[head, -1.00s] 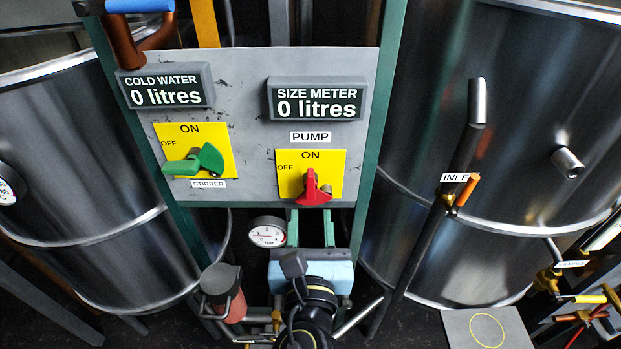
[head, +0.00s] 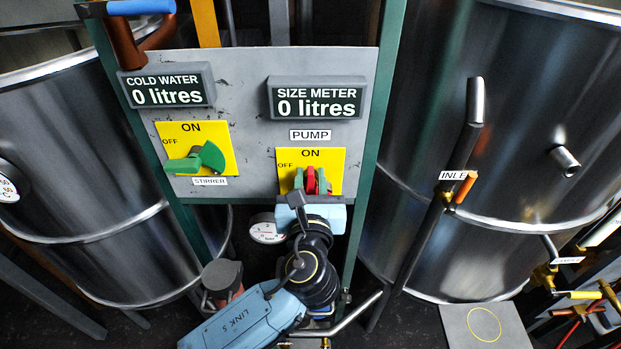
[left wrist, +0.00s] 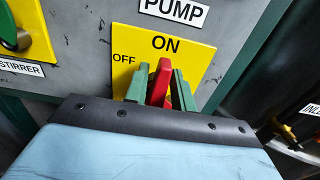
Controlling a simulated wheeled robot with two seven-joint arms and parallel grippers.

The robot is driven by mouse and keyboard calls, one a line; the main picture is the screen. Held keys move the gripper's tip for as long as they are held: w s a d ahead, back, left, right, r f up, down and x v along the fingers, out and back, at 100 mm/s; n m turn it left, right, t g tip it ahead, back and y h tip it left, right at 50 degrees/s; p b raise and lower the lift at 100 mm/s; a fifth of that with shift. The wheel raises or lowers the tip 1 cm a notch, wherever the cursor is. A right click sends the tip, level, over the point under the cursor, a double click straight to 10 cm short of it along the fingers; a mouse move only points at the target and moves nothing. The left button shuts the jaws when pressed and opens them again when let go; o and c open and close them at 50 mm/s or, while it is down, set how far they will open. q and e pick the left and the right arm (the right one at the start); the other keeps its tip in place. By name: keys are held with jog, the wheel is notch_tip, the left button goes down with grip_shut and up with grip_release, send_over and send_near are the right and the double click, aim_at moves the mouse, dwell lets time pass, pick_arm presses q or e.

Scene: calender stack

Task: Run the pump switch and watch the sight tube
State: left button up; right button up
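The pump switch (head: 311,181) has a red handle on a yellow ON/OFF plate (head: 335,160) under the PUMP label. In the left wrist view the red handle (left wrist: 160,84) stands between the two green fingers of my left gripper (left wrist: 160,90). The fingers look pressed on both its sides, filling the gap. In the head view my left gripper (head: 311,182) reaches up to the panel from below and covers the lower part of the switch. I cannot pick out a sight tube with certainty. My right gripper is not in view.
The grey panel (head: 245,150) carries a green stirrer switch (head: 196,158). The cold water display (head: 167,87) and size meter display (head: 315,99) both read 0 litres. Steel tanks stand left (head: 70,160) and right (head: 540,110). A dark inlet pipe (head: 427,235) and a gauge (head: 265,230) are close by.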

pick_arm(q)
grip_shut()
jog(key=shift+n, duration=0.3)
jog(key=n, duration=0.2)
jog(key=a+n, duration=0.1)
jog(key=shift+f+n, duration=0.1)
jog(key=shift+n, duration=0.3)
jog(key=shift+a+f+n+b, duration=0.3)
jog(key=shift+n+b, duration=0.75)
jog(key=shift+n, duration=1.2)
jog(key=shift+a+f+n+b, duration=0.15)
jog(key=shift+f+n+b, duration=0.6)
jog(key=shift+n, duration=1.55)
jog(key=shift+a+f+n+b, duration=0.1)
jog(key=shift+a+n+b, duration=0.15)
jog(key=shift+n+b, duration=1.55)
jog(key=shift+n+p, duration=0.45)
jog(key=shift+n, duration=0.1)
